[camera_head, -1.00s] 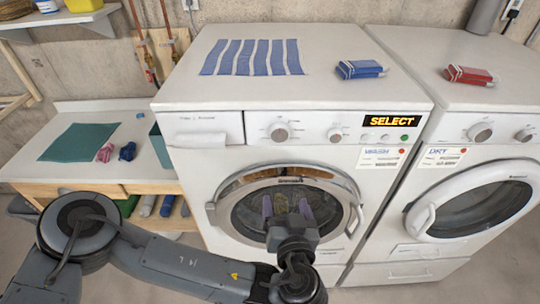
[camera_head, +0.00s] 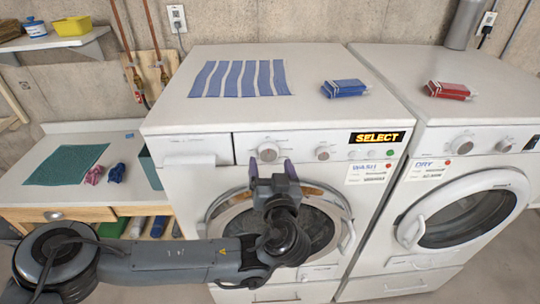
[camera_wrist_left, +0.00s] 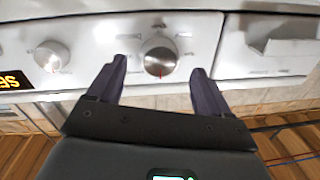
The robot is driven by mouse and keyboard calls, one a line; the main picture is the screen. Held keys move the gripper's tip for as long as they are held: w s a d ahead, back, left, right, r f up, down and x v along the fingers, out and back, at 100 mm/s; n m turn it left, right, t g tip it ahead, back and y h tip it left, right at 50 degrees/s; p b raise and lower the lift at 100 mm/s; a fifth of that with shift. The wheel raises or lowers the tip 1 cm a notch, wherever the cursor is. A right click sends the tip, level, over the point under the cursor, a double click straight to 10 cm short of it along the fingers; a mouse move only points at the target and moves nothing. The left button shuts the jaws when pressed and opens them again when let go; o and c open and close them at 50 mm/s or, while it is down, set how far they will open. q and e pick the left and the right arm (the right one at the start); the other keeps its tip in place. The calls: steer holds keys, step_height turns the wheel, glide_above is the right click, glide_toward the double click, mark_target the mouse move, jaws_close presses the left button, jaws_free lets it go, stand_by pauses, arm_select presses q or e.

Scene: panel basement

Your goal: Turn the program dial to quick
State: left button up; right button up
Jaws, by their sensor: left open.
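The program dial (camera_head: 268,152) is the larger silver knob on the washer's control panel, left of a smaller knob (camera_head: 323,153). In the left wrist view the dial (camera_wrist_left: 159,58) shows a red mark at its lower edge, with small labels around it that are too blurred to read. My left gripper (camera_head: 271,168) is open, just in front of and below the dial. Its two purple fingers (camera_wrist_left: 157,82) point toward the panel, one on each side of the dial; I cannot tell whether they touch it. The washer's display (camera_head: 377,138) reads SELECT.
The washer door (camera_head: 349,235) is closed below the panel, partly behind my left arm. A dryer (camera_head: 470,150) stands to the right. Striped blue cloth (camera_head: 240,78), a blue pack (camera_head: 344,88) and a red pack (camera_head: 447,90) lie on top of the machines. A worktop (camera_head: 150,198) is at left.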

mark_target(268, 153)
arm_select(q)
steer(key=shift+w+a+p, duration=0.15)
steer(key=shift+w+p, duration=0.15)
steer(key=shift+w, duration=0.9)
